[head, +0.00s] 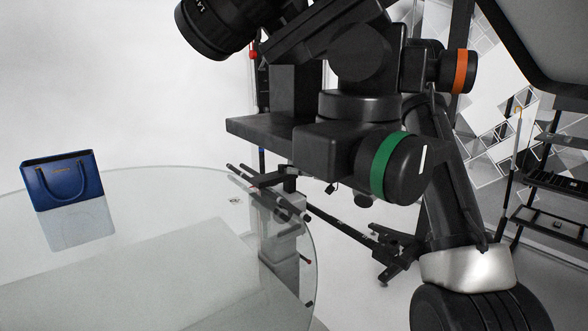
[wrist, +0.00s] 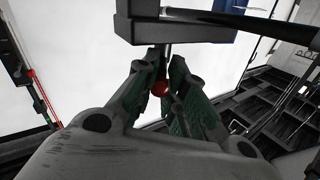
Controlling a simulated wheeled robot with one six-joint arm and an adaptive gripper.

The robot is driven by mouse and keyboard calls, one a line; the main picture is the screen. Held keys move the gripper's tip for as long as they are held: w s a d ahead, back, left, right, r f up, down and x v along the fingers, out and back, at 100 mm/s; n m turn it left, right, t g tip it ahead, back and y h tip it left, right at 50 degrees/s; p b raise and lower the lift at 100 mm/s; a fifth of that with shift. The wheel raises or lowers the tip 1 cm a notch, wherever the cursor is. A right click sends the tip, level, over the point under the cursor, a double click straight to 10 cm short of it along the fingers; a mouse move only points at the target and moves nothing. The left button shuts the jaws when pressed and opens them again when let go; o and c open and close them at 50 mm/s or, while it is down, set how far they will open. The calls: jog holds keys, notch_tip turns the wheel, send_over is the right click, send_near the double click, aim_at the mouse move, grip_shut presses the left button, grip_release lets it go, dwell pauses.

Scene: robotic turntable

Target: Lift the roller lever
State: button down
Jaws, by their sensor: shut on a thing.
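The roller lever shows in the wrist view as a red round knob (wrist: 160,88) on a thin dark stem. The stem runs up to a black block (wrist: 175,27) at the top. My gripper (wrist: 166,60) has its two green-padded fingers on either side of the knob and stem, shut on the lever. The fingers hide part of the knob. In the head view I cannot make out my gripper or this knob for certain among the dark machinery.
In the head view, a blue handbag (head: 62,181) stands on the round glass turntable (head: 140,265). Black camera machinery (head: 345,140) fills the middle and right. A dark shelf rack (head: 550,215) stands at the right. A pole with red parts (wrist: 38,95) is left in the wrist view.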

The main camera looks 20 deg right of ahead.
jog(key=w+n+g+y, duration=0.1)
jog(key=n+g, duration=0.1)
jog(key=n+g+y, duration=0.1)
jog(key=g, duration=0.2)
jog(key=w+d+n+g+y, duration=0.1)
jog(key=n+g, duration=0.1)
jog(key=g, duration=0.1)
jog(key=shift+w+n, duration=0.3)
jog(key=shift+w+a+n+g, duration=0.1)
jog(key=shift+w+n+g, duration=0.25)
jog(key=shift+n+g, duration=0.6)
jog(key=shift+w+n+g, duration=0.3)
jog(key=shift+n+g, duration=0.2)
jog(key=shift+g, duration=0.9)
jog(key=shift+w+a+n+g, duration=0.1)
jog(key=shift+w+n+g, duration=0.25)
jog(key=shift+n+g, duration=0.6)
jog(key=shift+g, duration=0.5)
jog(key=c, duration=1.5)
grip_release()
jog(key=shift+a, duration=0.1)
